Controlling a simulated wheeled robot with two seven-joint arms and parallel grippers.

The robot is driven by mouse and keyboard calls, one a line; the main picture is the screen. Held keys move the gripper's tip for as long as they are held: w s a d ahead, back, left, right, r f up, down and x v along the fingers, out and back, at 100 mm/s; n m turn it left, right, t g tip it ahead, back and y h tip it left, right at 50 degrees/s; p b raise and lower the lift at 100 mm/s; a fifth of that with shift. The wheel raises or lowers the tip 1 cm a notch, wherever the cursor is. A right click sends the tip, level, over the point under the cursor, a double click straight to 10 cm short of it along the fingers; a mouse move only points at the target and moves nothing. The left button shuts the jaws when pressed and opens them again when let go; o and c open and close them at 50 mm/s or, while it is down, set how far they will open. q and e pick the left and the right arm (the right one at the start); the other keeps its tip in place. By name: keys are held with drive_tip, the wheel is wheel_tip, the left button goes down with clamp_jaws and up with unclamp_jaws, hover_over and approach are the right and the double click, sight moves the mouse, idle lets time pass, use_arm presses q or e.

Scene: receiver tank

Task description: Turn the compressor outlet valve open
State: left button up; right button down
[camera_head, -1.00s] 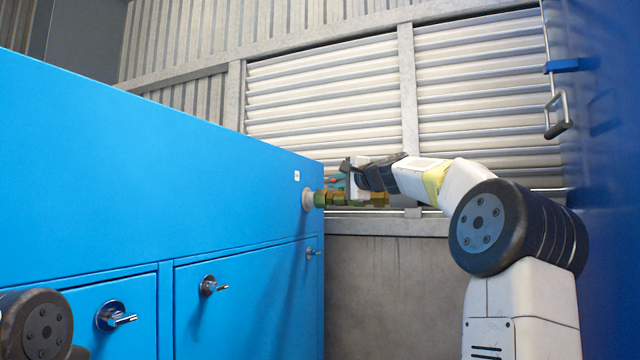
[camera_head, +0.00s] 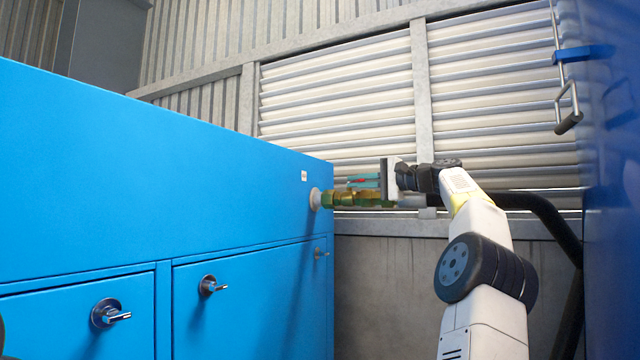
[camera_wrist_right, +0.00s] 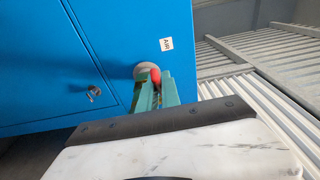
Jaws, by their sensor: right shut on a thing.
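The compressor outlet valve (camera_head: 352,199) is a brass and green fitting on the right end of the blue compressor cabinet (camera_head: 180,165), joined to it by a pale round flange (camera_head: 315,199). My right gripper (camera_head: 362,181) reaches it from the right, with teal fingers just above the brass body. They are shut on the red valve handle (camera_wrist_right: 155,75), which shows between the fingers in the right wrist view. The handle seems to lie along the pipe, but the fingers hide most of it. My left gripper is out of view.
A black pipe (camera_head: 545,212) runs right behind my right arm and bends down. A blue tank surface (camera_head: 615,230) stands close at the far right. The cabinet's front has several metal latches (camera_head: 209,286). A ribbed wall (camera_head: 340,95) stands behind. An "AIR" label (camera_wrist_right: 166,44) is above the flange.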

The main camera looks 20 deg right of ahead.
drive_tip(key=shift+f, duration=0.1)
drive_tip(key=c, duration=1.6)
unclamp_jaws()
drive_tip(key=shift+o, duration=0.2)
drive_tip(key=v, duration=0.7)
drive_tip(key=shift+s+d, duration=0.3)
